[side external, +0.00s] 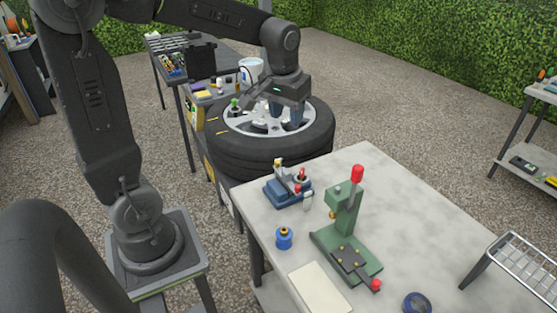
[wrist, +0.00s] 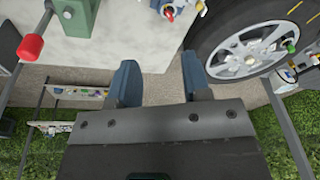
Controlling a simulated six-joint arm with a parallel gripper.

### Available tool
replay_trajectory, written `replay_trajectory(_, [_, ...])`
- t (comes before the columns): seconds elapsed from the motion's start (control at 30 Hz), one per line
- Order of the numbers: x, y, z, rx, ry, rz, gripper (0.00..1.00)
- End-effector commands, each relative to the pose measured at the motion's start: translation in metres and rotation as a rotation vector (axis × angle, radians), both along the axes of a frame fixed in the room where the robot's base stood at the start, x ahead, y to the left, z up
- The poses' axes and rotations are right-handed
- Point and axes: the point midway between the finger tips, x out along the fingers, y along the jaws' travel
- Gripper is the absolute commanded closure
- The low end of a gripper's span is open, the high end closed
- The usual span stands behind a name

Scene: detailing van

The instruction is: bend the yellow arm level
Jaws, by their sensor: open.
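A small blue fixture (side external: 285,194) stands on the pale worktable (side external: 395,192). A short yellowish piece (side external: 279,166) stands upright on it, beside a red-tipped part (side external: 299,176); it looks like the yellow arm, but is too small to be sure. In the wrist view, part of the fixture shows at the top edge (wrist: 170,11), cut off by the frame. My gripper (side external: 284,118) is open and empty, above the wheel and behind the fixture, apart from it. Its two blue fingers (wrist: 161,82) point toward the gap between table and wheel in the wrist view.
A green press (side external: 345,225) with red knobs stands right of the fixture. A blue jar (side external: 284,238), a pale pad (side external: 320,288) and a dark blue ring (side external: 417,303) lie nearer. A tyre (side external: 235,160) with a silver rim adjoins the table's far-left side. A wire rack (side external: 520,262) is right.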

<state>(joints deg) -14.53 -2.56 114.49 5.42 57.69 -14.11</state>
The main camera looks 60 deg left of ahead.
Motion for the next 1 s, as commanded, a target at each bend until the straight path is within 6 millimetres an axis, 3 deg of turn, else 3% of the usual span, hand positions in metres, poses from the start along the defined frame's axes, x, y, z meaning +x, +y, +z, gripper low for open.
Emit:
replay_trajectory(0.1, [0.031,0.040,-0.029,-0.009,0.082,0.121,0.56])
replay_trajectory(0.2, [0.049,0.070,-0.055,-0.014,0.139,0.211,0.56])
replay_trajectory(0.4, [0.066,0.111,-0.095,-0.020,0.210,0.328,0.56])
replay_trajectory(0.73, [0.067,0.123,-0.125,-0.021,0.231,0.358,0.56])
replay_trajectory(1.0, [0.060,0.129,-0.179,-0.023,0.231,0.357,0.56])
